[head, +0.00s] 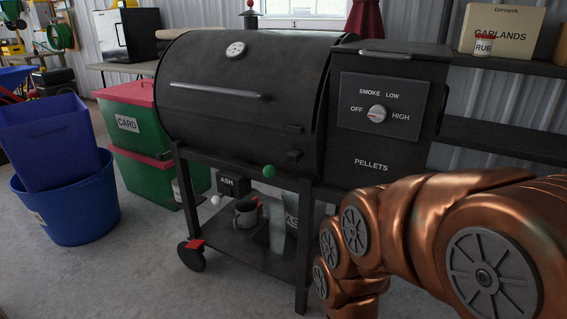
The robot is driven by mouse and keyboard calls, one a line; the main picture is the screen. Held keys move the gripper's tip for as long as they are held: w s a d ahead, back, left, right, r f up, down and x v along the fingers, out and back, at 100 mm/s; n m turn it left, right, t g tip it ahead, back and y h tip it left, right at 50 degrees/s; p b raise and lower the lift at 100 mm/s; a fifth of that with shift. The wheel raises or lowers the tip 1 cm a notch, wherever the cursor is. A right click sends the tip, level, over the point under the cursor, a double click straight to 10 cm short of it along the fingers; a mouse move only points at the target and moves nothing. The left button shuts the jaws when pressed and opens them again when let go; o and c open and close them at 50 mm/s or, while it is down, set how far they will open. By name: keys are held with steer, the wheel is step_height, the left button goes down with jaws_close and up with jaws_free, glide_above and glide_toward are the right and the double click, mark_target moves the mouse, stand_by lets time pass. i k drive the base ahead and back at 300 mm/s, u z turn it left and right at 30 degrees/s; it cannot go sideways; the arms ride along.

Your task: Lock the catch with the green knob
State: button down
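The green knob (270,171) is a small ball below the barrel of the black pellet grill (230,110), in front of the lower shelf space. A small black block (291,157) sits just right of it under the barrel. I cannot tell how the catch is joined to the knob or whether it is locked. A white knob (216,200) shows lower left, by the ASH box (233,186). My copper arm comes in from the right, well to the right of the green knob and apart from it. My gripper is not visible; the arm runs out at the bottom edge.
The grill's pellet hopper (384,165) with its dial stands right, partly behind my arm. A cup (245,212) stands on the lower shelf (250,250). Stacked crates (135,120) and a blue tub (80,205) stand left. The floor in front is clear.

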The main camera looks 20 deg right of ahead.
mark_target(269, 171)
steer(key=z, duration=0.75)
steer(key=k, duration=1)
steer(key=u, duration=1.25)
steer(key=i, duration=0.5)
